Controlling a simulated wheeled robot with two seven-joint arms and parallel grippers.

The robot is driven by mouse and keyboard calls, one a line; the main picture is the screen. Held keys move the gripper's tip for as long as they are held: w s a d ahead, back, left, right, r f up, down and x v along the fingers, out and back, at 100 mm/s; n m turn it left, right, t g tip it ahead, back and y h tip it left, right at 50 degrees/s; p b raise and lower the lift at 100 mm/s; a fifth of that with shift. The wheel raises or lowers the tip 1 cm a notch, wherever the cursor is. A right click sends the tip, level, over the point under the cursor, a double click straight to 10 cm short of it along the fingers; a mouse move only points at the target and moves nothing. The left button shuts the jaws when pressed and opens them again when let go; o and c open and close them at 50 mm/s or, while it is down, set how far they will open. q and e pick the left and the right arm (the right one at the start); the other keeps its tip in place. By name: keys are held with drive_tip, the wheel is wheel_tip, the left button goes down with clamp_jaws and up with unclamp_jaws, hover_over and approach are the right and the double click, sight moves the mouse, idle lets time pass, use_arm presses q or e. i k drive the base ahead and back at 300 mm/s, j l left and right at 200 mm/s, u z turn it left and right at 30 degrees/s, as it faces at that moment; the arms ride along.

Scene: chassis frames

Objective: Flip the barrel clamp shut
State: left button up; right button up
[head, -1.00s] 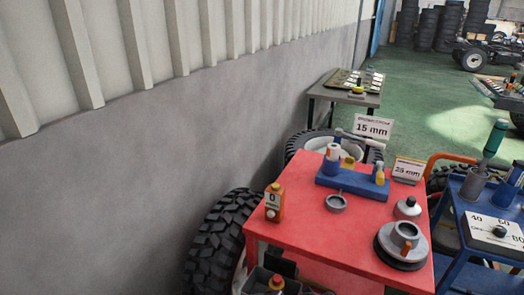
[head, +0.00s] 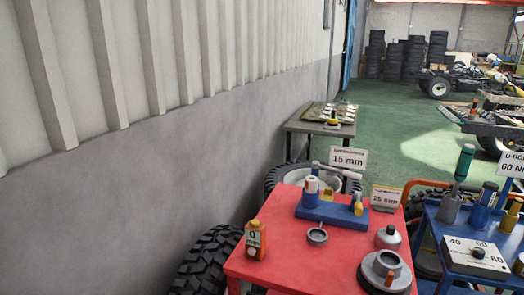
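A blue fixture (head: 333,212) stands on the red table (head: 284,262). Neither of my grippers is in view.
Signs read 15 mm (head: 348,159) and 25 mm (head: 385,197). A blue cart (head: 433,213) is at right, tyres (head: 207,258) at left.

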sight(338, 171)
drive_tip(key=l+u, duration=0.15)
drive_tip(key=u, duration=0.25)
drive_tip(key=l+u, duration=0.15)
drive_tip(key=u, duration=0.2)
drive_tip(key=l+u, duration=0.1)
drive_tip(key=l, duration=0.3)
drive_tip(key=k+l+u, duration=0.15)
drive_tip(key=l, duration=0.25)
drive_tip(key=l+u, duration=0.1)
drive_tip(key=l, duration=0.3)
drive_tip(key=k+l+u, duration=0.15)
drive_tip(key=l, duration=0.25)
drive_tip(key=k+l+u, duration=0.1)
drive_tip(key=l, duration=0.25)
drive_tip(key=k+l+u, duration=0.15)
drive_tip(key=l, duration=0.25)
drive_tip(key=k+l, duration=0.1)
drive_tip(key=l, duration=0.2)
drive_tip(key=k+l, duration=0.1)
drive_tip(key=l, duration=0.25)
drive_tip(key=k+l, duration=0.1)
drive_tip(key=l, duration=0.2)
